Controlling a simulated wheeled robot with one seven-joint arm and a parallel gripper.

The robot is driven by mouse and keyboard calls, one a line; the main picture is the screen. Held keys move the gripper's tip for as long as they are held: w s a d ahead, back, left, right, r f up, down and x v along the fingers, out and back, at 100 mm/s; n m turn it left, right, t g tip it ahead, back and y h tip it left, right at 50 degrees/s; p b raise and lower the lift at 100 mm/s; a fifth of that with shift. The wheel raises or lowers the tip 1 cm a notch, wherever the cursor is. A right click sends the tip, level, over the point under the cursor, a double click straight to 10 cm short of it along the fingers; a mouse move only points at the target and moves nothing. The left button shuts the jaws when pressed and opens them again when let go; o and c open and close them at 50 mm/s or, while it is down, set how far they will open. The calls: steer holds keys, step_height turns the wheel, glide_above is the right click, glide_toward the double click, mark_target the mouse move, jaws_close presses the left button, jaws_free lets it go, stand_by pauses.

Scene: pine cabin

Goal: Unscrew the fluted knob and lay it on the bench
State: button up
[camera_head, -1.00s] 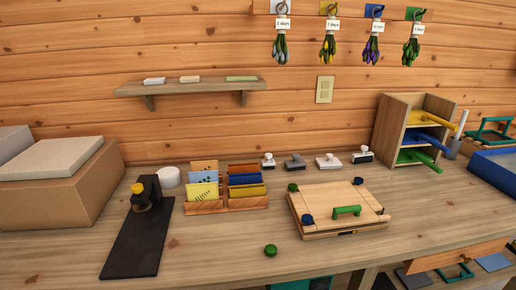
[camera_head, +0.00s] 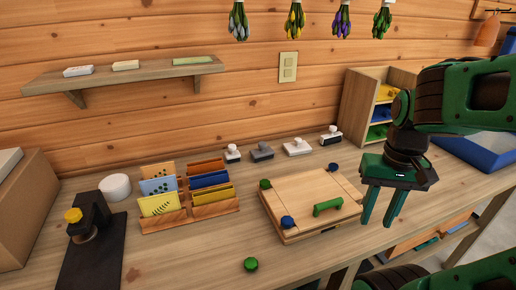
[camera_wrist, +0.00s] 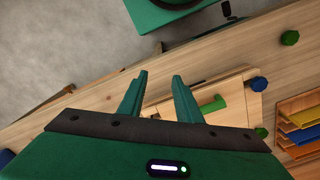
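A wooden flower press (camera_head: 300,200) lies on the bench (camera_head: 190,262). It carries a green knob (camera_head: 265,184) at its back left corner, a blue knob (camera_head: 287,222) at its front left and another blue knob (camera_head: 333,168) at its back right. A green bar handle (camera_head: 328,207) is on its lid. A loose green knob (camera_head: 250,264) sits on the bench in front of the press. My gripper (camera_head: 377,224) is open and empty, pointing down to the right of the press. In the wrist view its two fingers (camera_wrist: 160,75) are apart, and the front right corner of the press is partly hidden.
A card rack (camera_head: 205,212), a black stand with a yellow knob (camera_head: 73,215) and several stampers stand left of and behind the press. A shelf unit (camera_head: 357,110) is at the back right. Bare bench lies in front of the rack.

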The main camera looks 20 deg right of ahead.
steer(key=shift+o, duration=0.9)
steer(key=shift+s+d, duration=0.1)
steer(key=n, duration=2.4)
glide_toward(264, 181)
steer(key=f, duration=0.7)
steer(key=shift+s+f, duration=0.15)
steer(key=shift+s, duration=0.2)
steer(key=shift+f, duration=0.3)
steer(key=shift+c, duration=1.1)
steer(key=c, duration=0.7)
steer(key=n, duration=0.4)
steer(key=shift+w+r+n, duration=0.1)
steer(key=shift+r+n, duration=0.05)
steer(key=shift+n, duration=0.15)
steer(key=n, duration=0.9)
steer(key=shift+n, duration=0.3)
steer(key=n, duration=0.4)
steer(key=shift+r, duration=0.1)
steer(key=shift+w+n, duration=0.1)
steer(key=shift+n, duration=0.2)
